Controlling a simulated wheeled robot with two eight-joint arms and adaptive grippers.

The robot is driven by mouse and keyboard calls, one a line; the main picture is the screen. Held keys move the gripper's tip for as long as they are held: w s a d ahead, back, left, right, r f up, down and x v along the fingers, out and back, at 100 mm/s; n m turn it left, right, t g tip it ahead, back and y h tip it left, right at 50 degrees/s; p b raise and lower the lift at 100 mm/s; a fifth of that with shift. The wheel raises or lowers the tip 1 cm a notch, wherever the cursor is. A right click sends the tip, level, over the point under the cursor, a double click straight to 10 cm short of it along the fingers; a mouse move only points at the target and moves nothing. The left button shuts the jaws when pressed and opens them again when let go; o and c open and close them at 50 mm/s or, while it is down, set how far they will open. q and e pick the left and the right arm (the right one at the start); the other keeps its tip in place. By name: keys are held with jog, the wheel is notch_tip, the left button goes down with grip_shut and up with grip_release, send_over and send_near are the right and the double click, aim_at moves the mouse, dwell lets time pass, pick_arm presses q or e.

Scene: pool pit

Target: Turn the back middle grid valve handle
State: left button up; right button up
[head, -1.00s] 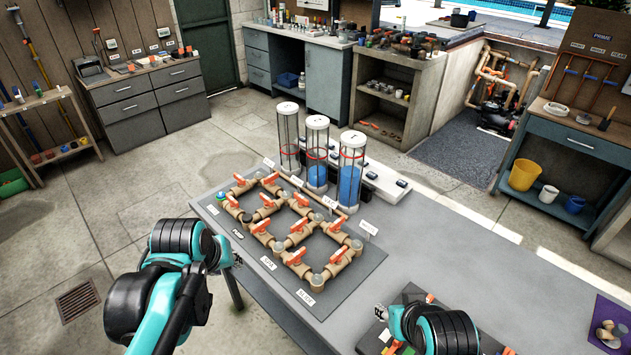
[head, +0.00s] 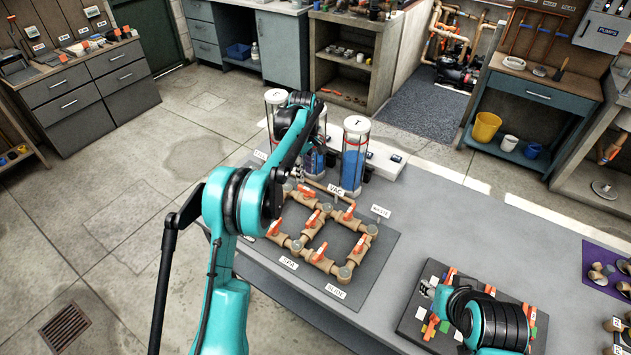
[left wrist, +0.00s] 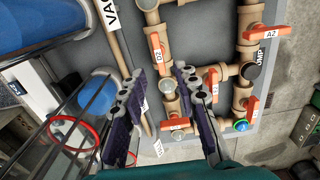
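The pipe grid with orange valve handles stands on a grey mat (head: 378,262) on the table. My left arm hides its left part in the head view. Along the back, one orange handle (head: 306,192) shows near the VAC label and another (head: 348,213) nearer the WASTE label. My left gripper (head: 297,173) is over the back left of the grid, partly hidden by the arm. In the left wrist view it (left wrist: 160,73) is open and empty, with a clear joint cap (left wrist: 168,88) and a handle marked D2 (left wrist: 157,55) between or just beyond its fingers. My right gripper (head: 428,287) is low over the front table; its fingers are unclear.
Clear cylinders with blue liquid (head: 354,155) stand close behind the grid and beside the left gripper. A tool board (head: 410,318) with small coloured parts lies under the right gripper.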

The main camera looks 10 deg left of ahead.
aim_at(306, 188)
pick_arm(q)
jog(key=shift+w+d+f, duration=0.1)
jog(key=shift+f, duration=0.3)
notch_tip(306, 188, down, 7)
jog(key=shift+d+f+b, duration=0.1)
jog(key=shift+b, duration=0.7)
grip_shut()
